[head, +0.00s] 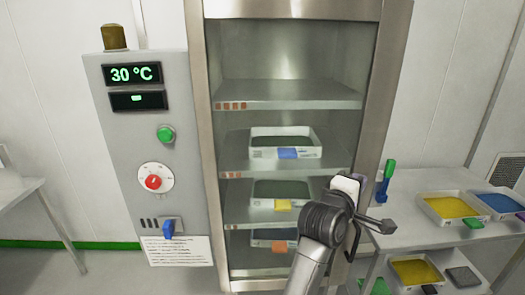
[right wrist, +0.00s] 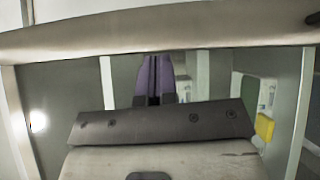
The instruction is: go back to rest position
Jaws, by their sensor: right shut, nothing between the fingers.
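My right arm rises from the bottom of the head view, in front of the lower right of an open steel cabinet (head: 290,60). Its gripper (head: 378,224) is at the cabinet's right edge, by the side table. In the right wrist view the purple-grey fingers (right wrist: 154,80) are together with nothing between them. White trays with coloured tags, one tag yellow (right wrist: 265,127), show sideways at the right of that view. A pale bar (right wrist: 160,38) crosses its top. My left gripper is in neither view.
Cabinet shelves hold a blue-tagged tray (head: 258,151), a yellow-tagged tray (head: 260,202) and a lower orange-tagged tray, partly hidden. The top shelf (head: 285,92) is bare. A control panel (head: 118,200) stands left. Trays of yellow (head: 452,207) and blue material stand on the right table.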

